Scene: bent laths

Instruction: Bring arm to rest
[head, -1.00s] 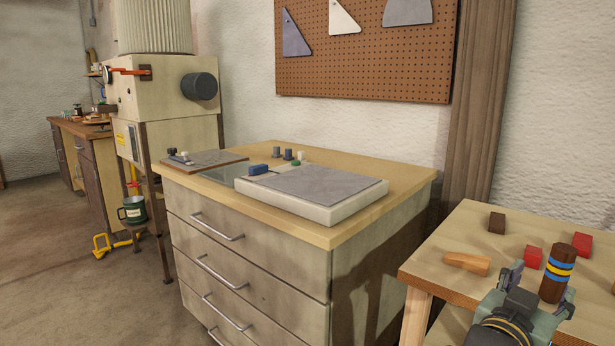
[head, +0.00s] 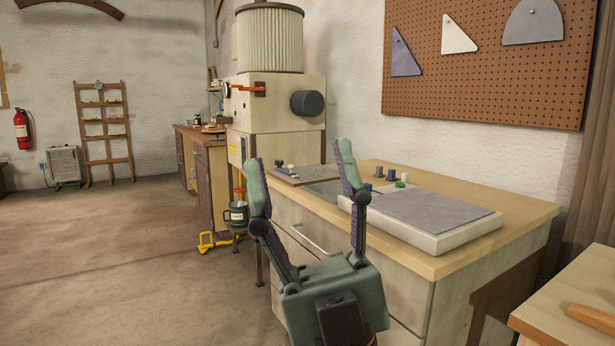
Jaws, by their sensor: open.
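My gripper (head: 301,168) is in the lower middle of the head view, pointing up, with its two green and dark fingers spread wide. Nothing is between the fingers. It stands in front of the drawer cabinet (head: 395,292) and hides part of its front and its left end.
A pale block with a grey top (head: 430,209) lies on the cabinet, with small knobs (head: 390,175) behind it. At right is a wooden table corner (head: 570,290) with an orange-brown wooden piece (head: 592,318). Floor (head: 110,260) at left is clear.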

